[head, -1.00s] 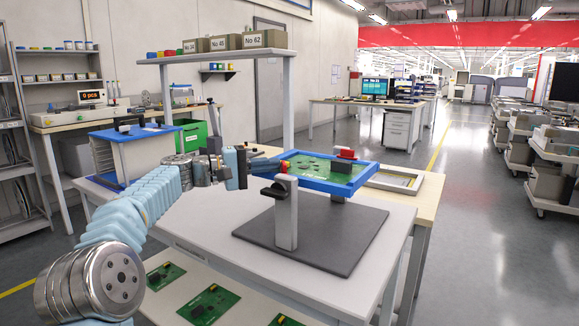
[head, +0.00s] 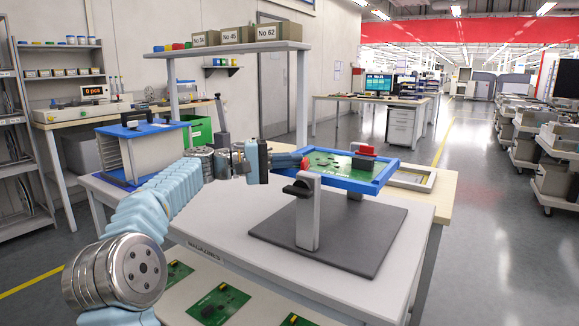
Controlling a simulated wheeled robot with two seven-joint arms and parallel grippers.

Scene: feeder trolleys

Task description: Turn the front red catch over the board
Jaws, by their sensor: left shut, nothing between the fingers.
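A green board (head: 335,165) lies in a blue frame (head: 347,183) held above the table by a grey stand (head: 308,215) on a dark base plate. The front red catch (head: 304,164) is at the frame's near left, above the post with the black knob (head: 298,188). A second red catch (head: 366,151) sits on a black block at the far right side. My left gripper (head: 290,161) is shut and empty, its tips beside the front catch on its left. Whether they touch it I cannot tell. My right gripper is not in view.
A blue-topped rack (head: 145,150) stands on the table at the left, behind my left arm. More green boards (head: 218,304) lie on the lower shelf. An overhead shelf (head: 230,50) carries labelled boxes. The tabletop left of the base plate is clear.

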